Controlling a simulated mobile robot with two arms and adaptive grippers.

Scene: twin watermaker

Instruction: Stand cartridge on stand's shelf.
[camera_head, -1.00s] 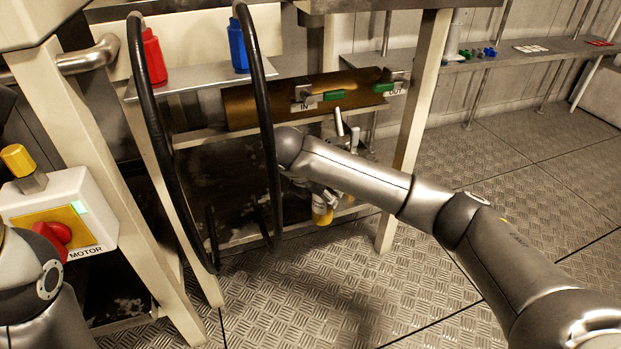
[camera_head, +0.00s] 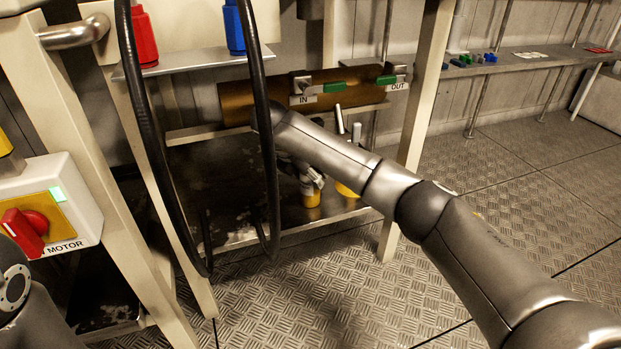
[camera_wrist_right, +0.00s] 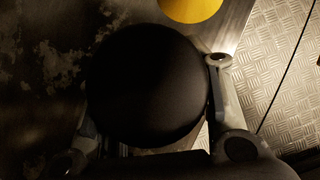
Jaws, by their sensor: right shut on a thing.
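The cartridge (camera_head: 311,198) shows as a yellow end below my right gripper (camera_head: 312,179); my right forearm hides much of the gripper. In the right wrist view the cartridge (camera_wrist_right: 145,85) is a large, dark round shape between the fingers. The gripper is shut on it. It is low over the dark, worn lower shelf (camera_head: 225,180) of the stand; I cannot tell whether it touches the shelf. My left gripper is not in view.
A second yellow object (camera_head: 347,190) is just right of the cartridge, also at the top of the wrist view (camera_wrist_right: 190,6). Black hoses (camera_head: 268,150) hang in front of the stand. A cream leg (camera_head: 408,150) stands right. Red (camera_head: 144,38) and blue (camera_head: 234,28) bottles sit above.

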